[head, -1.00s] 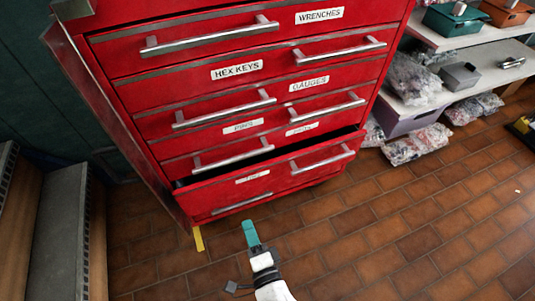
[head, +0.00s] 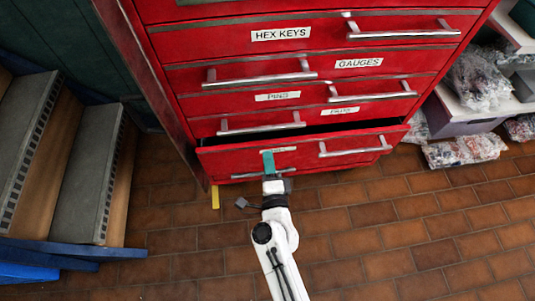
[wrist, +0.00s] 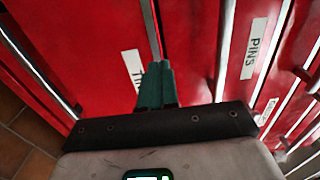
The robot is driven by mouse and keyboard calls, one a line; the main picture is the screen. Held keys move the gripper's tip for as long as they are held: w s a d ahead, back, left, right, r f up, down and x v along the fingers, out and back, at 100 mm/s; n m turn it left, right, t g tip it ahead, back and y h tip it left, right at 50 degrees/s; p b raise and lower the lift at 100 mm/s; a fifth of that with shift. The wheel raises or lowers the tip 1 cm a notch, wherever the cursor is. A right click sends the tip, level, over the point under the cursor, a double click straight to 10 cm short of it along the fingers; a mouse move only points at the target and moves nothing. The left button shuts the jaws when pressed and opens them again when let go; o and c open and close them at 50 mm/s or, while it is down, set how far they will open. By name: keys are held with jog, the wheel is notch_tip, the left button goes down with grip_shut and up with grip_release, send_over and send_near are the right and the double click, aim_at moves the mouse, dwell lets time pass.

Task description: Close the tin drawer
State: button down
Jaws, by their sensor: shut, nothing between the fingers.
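The tin drawer (head: 225,161) is a red drawer low in the cabinet. It stands partly pulled out, with a dark gap above its front. Its bar handle (head: 350,147) is on the right half. Its white label is mostly covered by my gripper in the head view; part of the label (wrist: 133,66) shows in the wrist view, beginning "TI". My gripper (head: 267,154) is shut and empty, its teal fingers at the drawer front over the label. In the wrist view the fingertips (wrist: 158,68) overlap the red front; I cannot tell whether they touch it.
The red cabinet (head: 215,45) has several other drawers with bar handles above. Grey-topped steps (head: 85,175) stand at the left. A shelf with bagged parts (head: 480,80) stands at the right, with another bag (head: 465,150) on the floor. The tiled floor (head: 400,240) is clear at front right.

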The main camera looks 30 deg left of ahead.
aim_at(266, 145)
jog(key=shift+x, duration=1.15)
jog(key=shift+b+x, duration=0.45)
jog(key=shift+x, duration=0.85)
jog(key=shift+s, duration=0.1)
